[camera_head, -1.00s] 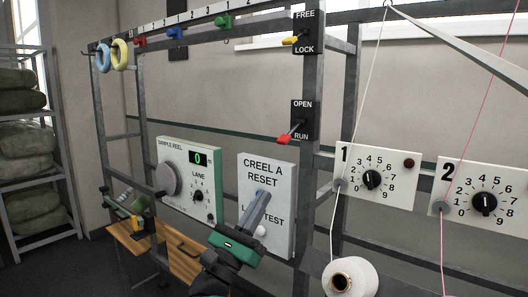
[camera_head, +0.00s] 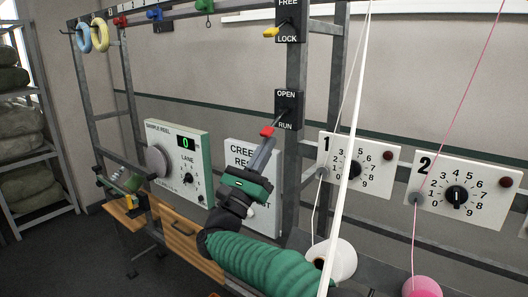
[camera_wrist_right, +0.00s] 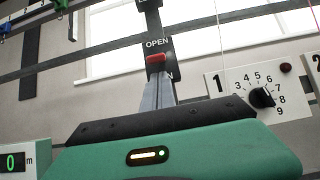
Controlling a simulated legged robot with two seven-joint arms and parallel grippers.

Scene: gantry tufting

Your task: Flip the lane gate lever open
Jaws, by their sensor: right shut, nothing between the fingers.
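The lane gate lever is on a black plate marked OPEN above and RUN below (camera_head: 288,100), fixed to the grey gantry post. Its red handle (camera_head: 267,131) points down and left, toward RUN. My right gripper (camera_head: 266,145) is shut and empty, its fingertips just below the red handle.
A FREE/LOCK plate with a yellow lever (camera_head: 271,32) is higher on the post. The CREEL A RESET panel (camera_head: 238,152) stands behind my right gripper. Numbered dial panels (camera_head: 355,168) and yarn cones (camera_head: 343,260) are to the right. The sample reel panel (camera_head: 178,150) is left.

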